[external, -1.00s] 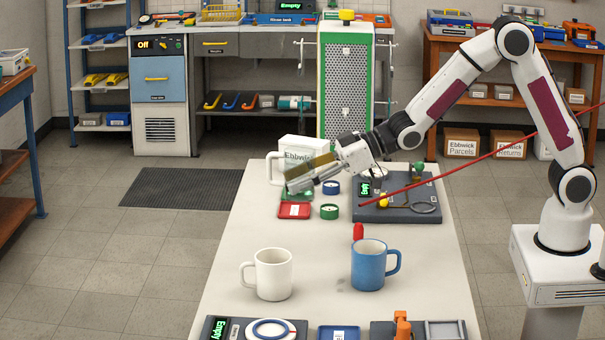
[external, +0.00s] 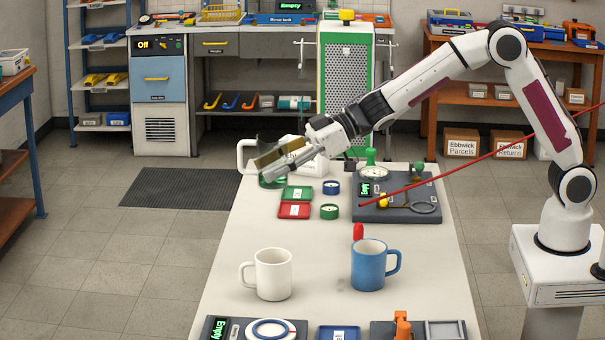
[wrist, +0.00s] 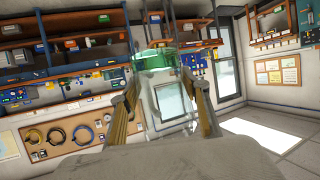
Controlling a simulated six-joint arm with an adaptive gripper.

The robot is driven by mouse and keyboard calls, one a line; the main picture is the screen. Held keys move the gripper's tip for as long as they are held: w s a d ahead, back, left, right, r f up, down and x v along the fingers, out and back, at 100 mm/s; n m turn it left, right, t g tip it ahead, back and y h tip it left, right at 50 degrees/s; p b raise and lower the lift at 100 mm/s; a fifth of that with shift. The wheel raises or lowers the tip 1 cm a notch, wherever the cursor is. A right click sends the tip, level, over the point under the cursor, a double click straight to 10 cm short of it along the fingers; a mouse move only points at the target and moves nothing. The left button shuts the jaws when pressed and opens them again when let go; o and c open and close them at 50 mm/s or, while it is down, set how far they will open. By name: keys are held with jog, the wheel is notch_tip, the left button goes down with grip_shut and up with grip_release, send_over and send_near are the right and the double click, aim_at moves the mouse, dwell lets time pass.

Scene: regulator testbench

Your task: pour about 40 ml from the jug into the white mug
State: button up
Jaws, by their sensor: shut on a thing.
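The jug (wrist: 166,98) is clear with a green band and sits between the two fingers of my gripper (wrist: 165,88) in the wrist view. My gripper (external: 264,166) is shut on it above the far left edge of the bench. In the external view the jug's pale handle (external: 241,158) sticks out to the left, and the fingers cover much of its body. Its tilt and liquid level are hard to tell. The white mug (external: 273,275) stands upright on the near bench, apart from my gripper, with its handle to the left.
A blue mug (external: 368,268) stands right of the white mug, with a red object (external: 358,231) behind it. Red (external: 294,211) and green (external: 298,193) trays and a dark instrument board (external: 397,211) lie farther back. A thin red line crosses the right side. The left middle bench is clear.

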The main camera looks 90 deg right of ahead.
aim_at(260, 150)
jog(key=shift+n+g+y, duration=0.4)
jog(key=shift+n+y, duration=0.4)
jog(key=shift+n, duration=0.1)
jog(key=shift+w+a+r, duration=0.85)
jog(key=shift+w, duration=0.25)
jog(key=shift+w+a+r, duration=0.8)
jog(key=shift+w+a, duration=0.05)
jog(key=shift+w, duration=0.25)
jog(key=shift+w+a+f+n+g+y, duration=0.95)
jog(key=shift+w+a+n+g+y, duration=0.95)
jog(key=shift+w+a, duration=0.95)
notch_tip(260, 150, down, 13)
jog(key=s+n+g+y, duration=0.1)
jog(key=n+g+y, duration=0.1)
jog(key=n+g, duration=0.1)
jog(key=shift+s+n, duration=0.4)
jog(key=shift+n, duration=0.1)
jog(key=shift+a+r, duration=0.1)
